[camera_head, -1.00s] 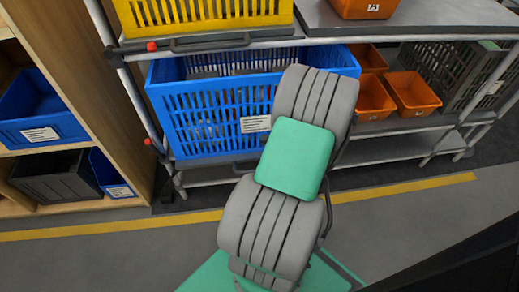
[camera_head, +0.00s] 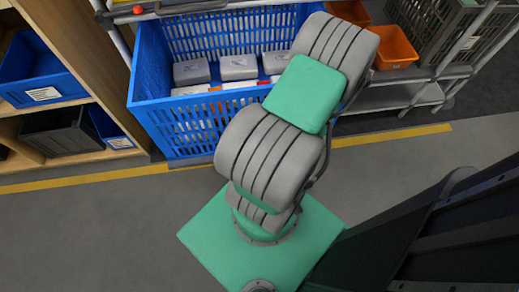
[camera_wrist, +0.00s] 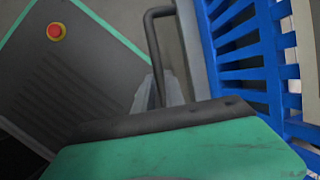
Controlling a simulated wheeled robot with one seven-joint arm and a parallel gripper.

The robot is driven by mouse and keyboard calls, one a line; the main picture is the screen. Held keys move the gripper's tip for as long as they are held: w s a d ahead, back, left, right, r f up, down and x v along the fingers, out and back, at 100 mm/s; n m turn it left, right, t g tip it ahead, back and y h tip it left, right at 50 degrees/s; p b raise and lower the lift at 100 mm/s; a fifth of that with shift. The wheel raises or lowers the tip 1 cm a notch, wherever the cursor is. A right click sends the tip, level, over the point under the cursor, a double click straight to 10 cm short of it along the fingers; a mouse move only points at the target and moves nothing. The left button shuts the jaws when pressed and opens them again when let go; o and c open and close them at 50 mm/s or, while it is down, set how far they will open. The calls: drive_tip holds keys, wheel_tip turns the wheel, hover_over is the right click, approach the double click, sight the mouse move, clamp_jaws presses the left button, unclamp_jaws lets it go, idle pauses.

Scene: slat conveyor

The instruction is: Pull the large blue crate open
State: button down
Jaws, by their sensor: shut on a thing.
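The large blue crate (camera_head: 205,124) is slatted and stands well out from the rack, so its open top shows several grey and white packages (camera_head: 238,68) inside. In the wrist view its blue slatted wall (camera_wrist: 243,52) runs along the right side. A dark bar handle (camera_wrist: 154,45) stands in front of that wall. My gripper (camera_wrist: 163,92) is shut on the handle, its grey fingers partly hidden behind the dark and green housing. In the head view my arm covers the crate's right part, and the gripper is hidden.
Orange bins (camera_head: 396,46) and a dark grey crate (camera_head: 437,30) sit on the rack to the right. A wooden shelf (camera_head: 97,60) with a blue bin (camera_head: 40,75) stands at left. Grey floor with a yellow line (camera_head: 85,178) is clear in front.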

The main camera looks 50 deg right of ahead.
drive_tip(key=shift+s+a, duration=0.2)
drive_tip(key=shift+a, duration=0.05)
drive_tip(key=c, duration=1.4)
unclamp_jaws()
drive_tip(key=shift+d, duration=0.1)
drive_tip(key=p+v, duration=0.3)
drive_tip(key=v, duration=0.4)
drive_tip(key=shift+s+r, duration=0.2)
drive_tip(key=shift+r, duration=0.15)
